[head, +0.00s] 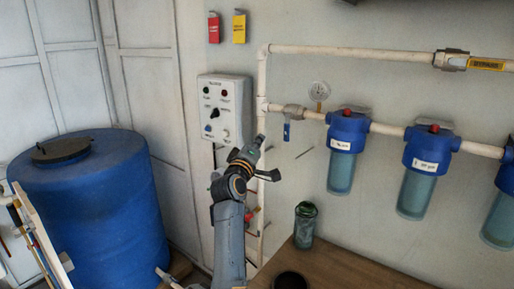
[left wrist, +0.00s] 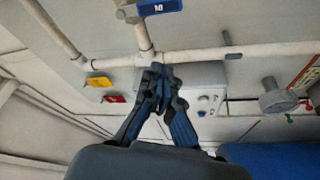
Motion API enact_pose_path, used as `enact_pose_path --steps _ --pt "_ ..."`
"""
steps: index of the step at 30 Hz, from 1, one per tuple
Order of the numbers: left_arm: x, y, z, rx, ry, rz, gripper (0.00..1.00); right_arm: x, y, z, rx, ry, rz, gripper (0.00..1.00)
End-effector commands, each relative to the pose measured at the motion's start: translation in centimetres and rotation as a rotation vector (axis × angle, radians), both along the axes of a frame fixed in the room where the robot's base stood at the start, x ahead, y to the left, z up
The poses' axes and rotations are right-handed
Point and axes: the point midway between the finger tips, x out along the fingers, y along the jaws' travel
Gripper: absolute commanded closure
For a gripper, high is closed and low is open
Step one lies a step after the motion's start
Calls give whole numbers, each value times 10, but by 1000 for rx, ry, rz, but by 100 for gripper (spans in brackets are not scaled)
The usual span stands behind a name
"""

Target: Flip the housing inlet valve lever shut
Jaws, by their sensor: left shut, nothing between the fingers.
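The housing inlet valve (head: 293,111) is on the pipe left of the first filter housing. Its blue lever (head: 286,132) points straight down, across the pipe. In the left wrist view the blue lever (left wrist: 160,7) shows at the top edge beside the valve body, partly cut off. My left gripper (head: 258,141) is a little left of and below the lever, apart from it. In the left wrist view its fingers (left wrist: 158,70) are together with nothing between them, in front of the pipe junction. My right gripper is not in view.
Blue-capped filter housings (head: 347,132) hang right of the valve. A control panel (head: 226,108) is on the wall behind my left arm. A green jar (head: 305,225) stands on the wooden table (head: 340,268) below. A blue tank (head: 95,200) stands at left.

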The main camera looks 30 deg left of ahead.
Motion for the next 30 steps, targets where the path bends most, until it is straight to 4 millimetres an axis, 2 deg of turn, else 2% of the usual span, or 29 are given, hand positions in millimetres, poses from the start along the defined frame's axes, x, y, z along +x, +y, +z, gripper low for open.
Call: enact_pose_path --steps 4,11,24,27,29,30 --pt "-11 -3 0 0 0 1 100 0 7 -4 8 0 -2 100" --pt "-15 -5 0 0 1 0 100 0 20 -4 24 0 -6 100" --pt "-14 -5 -1 3 3 -1 100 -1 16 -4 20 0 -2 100" --pt "-17 -11 -15 36 46 -10 100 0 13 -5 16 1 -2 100" --pt "-23 -21 -36 84 106 -25 100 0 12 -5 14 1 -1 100" --pt "-28 -30 -54 128 162 -41 100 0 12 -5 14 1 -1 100"
